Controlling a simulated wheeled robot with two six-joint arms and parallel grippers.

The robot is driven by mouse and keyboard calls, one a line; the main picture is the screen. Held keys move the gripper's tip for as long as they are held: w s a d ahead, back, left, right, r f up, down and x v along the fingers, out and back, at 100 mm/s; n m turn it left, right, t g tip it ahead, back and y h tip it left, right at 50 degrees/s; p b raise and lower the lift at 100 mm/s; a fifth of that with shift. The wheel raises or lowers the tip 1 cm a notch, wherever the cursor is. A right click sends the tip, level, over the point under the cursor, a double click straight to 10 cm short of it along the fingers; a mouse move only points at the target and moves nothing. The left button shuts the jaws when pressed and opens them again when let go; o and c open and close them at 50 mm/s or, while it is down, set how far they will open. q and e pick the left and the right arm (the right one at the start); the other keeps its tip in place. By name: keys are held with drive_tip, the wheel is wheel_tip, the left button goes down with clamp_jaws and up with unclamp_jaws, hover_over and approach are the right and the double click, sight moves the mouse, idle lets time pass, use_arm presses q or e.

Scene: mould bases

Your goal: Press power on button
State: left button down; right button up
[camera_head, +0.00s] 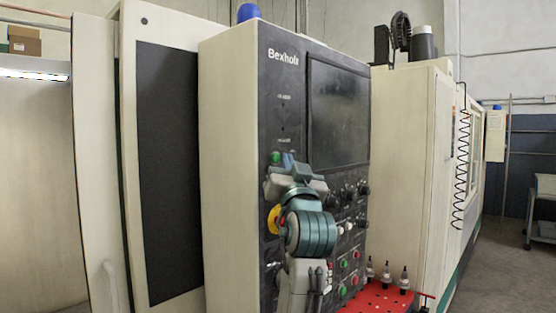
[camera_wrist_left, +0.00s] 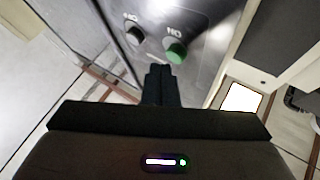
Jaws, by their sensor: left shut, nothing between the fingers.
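The control panel (camera_head: 318,70) stands upright on the cream machine, with a dark screen (camera_head: 340,112) at its upper part. In the left wrist view the green button (camera_wrist_left: 176,53) is beside a dark button (camera_wrist_left: 135,36), each under a small label. My left gripper (camera_head: 290,160) is in front of the panel, close to the green button. Its fingers (camera_wrist_left: 158,75) are shut and empty, with tips just below and left of the green button in the wrist view. Contact cannot be told.
A yellow-ringed knob (camera_head: 273,219) is partly hidden behind my arm. More knobs and small buttons cover the lower panel. A red plate (camera_head: 385,300) with several tool holders stands at the lower right. A coiled black cable (camera_head: 461,170) hangs on the machine farther right.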

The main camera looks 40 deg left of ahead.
use_arm(q)
drive_tip(key=shift+a, duration=0.55)
idle(0.8)
drive_tip(key=shift+d, duration=0.85)
drive_tip(key=shift+d+f, duration=0.1)
drive_tip(key=shift+s+d+b, duration=0.2)
drive_tip(key=shift+d+b, duration=0.25)
drive_tip(key=shift+d, duration=1.9)
